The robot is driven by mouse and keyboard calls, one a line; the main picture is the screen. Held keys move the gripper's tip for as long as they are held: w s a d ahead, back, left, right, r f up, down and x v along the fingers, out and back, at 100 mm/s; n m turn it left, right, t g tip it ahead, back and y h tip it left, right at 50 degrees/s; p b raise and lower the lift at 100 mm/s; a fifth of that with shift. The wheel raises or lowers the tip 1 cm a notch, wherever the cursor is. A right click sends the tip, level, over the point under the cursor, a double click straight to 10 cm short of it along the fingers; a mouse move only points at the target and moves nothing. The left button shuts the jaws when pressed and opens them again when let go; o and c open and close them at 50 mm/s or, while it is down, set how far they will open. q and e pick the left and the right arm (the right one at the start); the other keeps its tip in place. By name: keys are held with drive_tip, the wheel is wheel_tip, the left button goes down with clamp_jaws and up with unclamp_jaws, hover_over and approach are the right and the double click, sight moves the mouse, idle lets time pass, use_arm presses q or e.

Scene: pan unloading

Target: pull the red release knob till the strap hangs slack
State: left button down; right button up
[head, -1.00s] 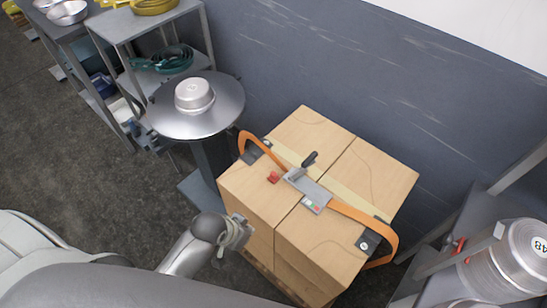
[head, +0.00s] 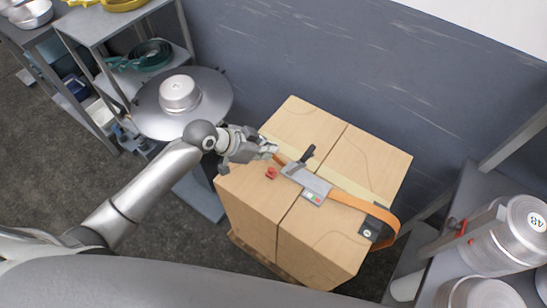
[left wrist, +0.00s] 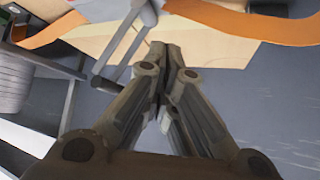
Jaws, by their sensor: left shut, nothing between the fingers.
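The red knob (head: 271,173) sits at the left end of a grey tensioner (head: 308,181) with a black lever, on top of the cartons (head: 250,200). An orange strap (head: 350,200) runs from the tensioner to the right and bows out in a loose loop past the right edge. Its left part is mostly hidden behind my left gripper (head: 273,151). That gripper is shut and empty, just above the knob in the picture and apart from it. In the left wrist view its fingers (left wrist: 165,52) meet, with the strap (left wrist: 45,35) beyond. My right gripper is not in view.
A round metal stand (head: 215,100) with a silver pan (head: 179,93) is behind my left arm. A grey shelf (head: 100,28) with pans stands at the upper left. Metal pots (head: 505,240) stand at the right. A dark wall (head: 370,85) is behind the cartons.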

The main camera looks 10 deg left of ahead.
use_arm(q)
drive_tip(key=p, duration=0.1)
hover_over(277, 172)
drive_tip(key=w+d, duration=0.3)
wheel_tip(277, 172, down, 7)
drive_tip(key=shift+a+r, duration=0.1)
drive_tip(key=shift+s+a+f+p, duration=0.2)
drive_tip(key=shift+s+a+p, duration=0.25)
drive_tip(key=shift+a, duration=0.15)
drive_tip(key=shift+s+a+f+p, duration=0.2)
drive_tip(key=shift+s+a+p, duration=0.25)
drive_tip(key=shift+a, duration=0.15)
drive_tip(key=shift+s+a+f, duration=0.1)
drive_tip(key=shift+s+a, duration=0.2)
drive_tip(key=shift+s, duration=0.05)
drive_tip(key=shift+f, duration=0.1)
